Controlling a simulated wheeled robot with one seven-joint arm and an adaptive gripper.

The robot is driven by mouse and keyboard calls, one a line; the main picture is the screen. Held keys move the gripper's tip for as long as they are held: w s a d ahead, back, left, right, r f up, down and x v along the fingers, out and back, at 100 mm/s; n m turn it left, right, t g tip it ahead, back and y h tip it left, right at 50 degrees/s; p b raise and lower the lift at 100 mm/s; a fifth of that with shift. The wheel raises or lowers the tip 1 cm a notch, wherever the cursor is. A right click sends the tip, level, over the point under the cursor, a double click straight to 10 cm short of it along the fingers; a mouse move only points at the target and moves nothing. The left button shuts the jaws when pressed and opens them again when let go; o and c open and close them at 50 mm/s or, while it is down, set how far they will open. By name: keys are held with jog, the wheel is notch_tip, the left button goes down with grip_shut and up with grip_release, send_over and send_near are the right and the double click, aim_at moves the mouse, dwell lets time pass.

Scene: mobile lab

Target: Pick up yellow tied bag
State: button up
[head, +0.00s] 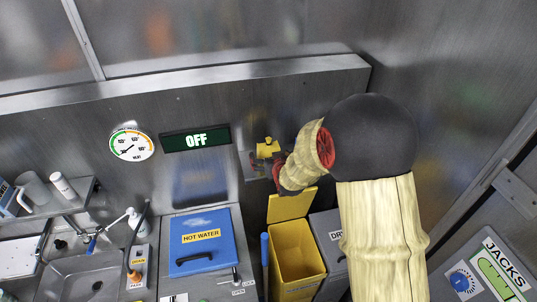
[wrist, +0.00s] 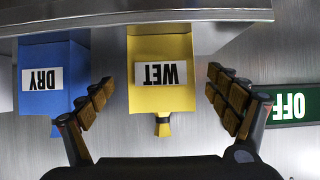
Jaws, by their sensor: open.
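The yellow tied bag (wrist: 162,98) carries a white WET label, upside down in the wrist view. Its narrow tied end, with a dark band, points down in that picture, toward my gripper's palm. My gripper (wrist: 160,78) is open, with one finger on each side of the bag and visible gaps to both. In the head view the yellow bag (head: 268,150) stands small against the back wall, just left of my gripper (head: 279,168). My arm hides part of the area to its right.
A blue tied bag (wrist: 52,78) labelled DRY is beside the yellow one, near my left-hand finger. A metal shelf (wrist: 130,18) borders the bags. The OFF sign (wrist: 288,106) is on the wall.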

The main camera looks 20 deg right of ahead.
jog(key=shift+x, duration=1.35)
jog(key=shift+a, duration=0.1)
jog(key=shift+c, duration=0.9)
jog(key=c, duration=1.1)
jog(key=shift+c, duration=0.2)
